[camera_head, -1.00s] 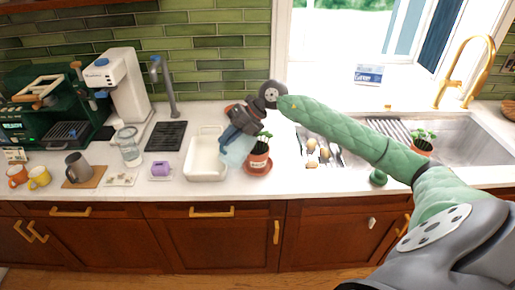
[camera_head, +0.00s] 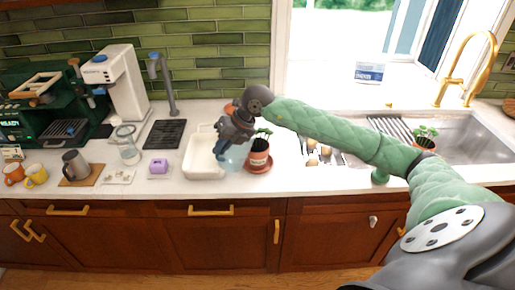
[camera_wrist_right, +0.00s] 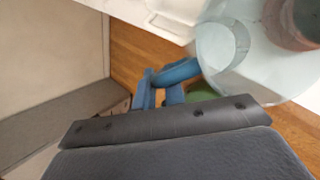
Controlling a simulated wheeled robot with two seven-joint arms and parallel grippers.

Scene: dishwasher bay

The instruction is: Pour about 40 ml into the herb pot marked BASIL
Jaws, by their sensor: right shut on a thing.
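My right gripper (camera_head: 230,138) comes in from the right and is shut on a translucent pale-blue jug (camera_head: 234,158). In the right wrist view, blue fingers (camera_wrist_right: 172,80) sit against the side of the clear jug (camera_wrist_right: 235,65). The jug is just left of a terracotta herb pot (camera_head: 258,158) with a green plant, which stands on a red saucer (camera_head: 260,168). Its marking is too small to read. I cannot tell the water level or whether any liquid flows. A second herb pot (camera_head: 424,141) stands at the sink. My left gripper is out of view.
A white basin (camera_head: 200,174) lies left of the jug, partly behind it. A purple item (camera_head: 159,166), glass jar (camera_head: 128,150), grey jug (camera_head: 76,164) and mugs (camera_head: 36,175) stand further left. The sink (camera_head: 475,140) is at the right. The counter front is clear.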

